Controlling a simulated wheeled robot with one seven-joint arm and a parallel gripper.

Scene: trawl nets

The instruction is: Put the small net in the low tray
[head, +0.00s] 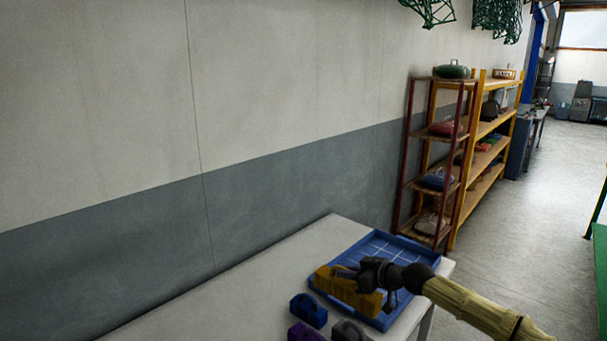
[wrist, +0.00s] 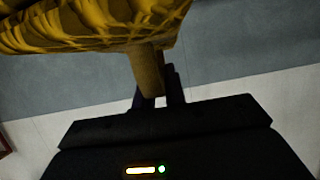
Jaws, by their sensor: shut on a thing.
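A yellow net bundle (head: 340,288) is in the grip of my gripper (head: 356,272), over the near left part of the low blue tray (head: 388,247) in the head view. The tray is shallow, with pale lines on its floor, and its visible part is empty. In the wrist view the net (wrist: 85,28) fills the top left, and its yellow-brown stub is between the fingers of my gripper (wrist: 157,95). I cannot tell whether the net touches the tray. The arm and the net hide part of the tray.
A blue bundle (head: 308,310), a purple one (head: 304,332) and a dark grey one (head: 349,331) are on the pale table (head: 255,285), left of and nearer than the tray. The wall runs along the table. Shelves (head: 435,165) stand beyond the table's far end.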

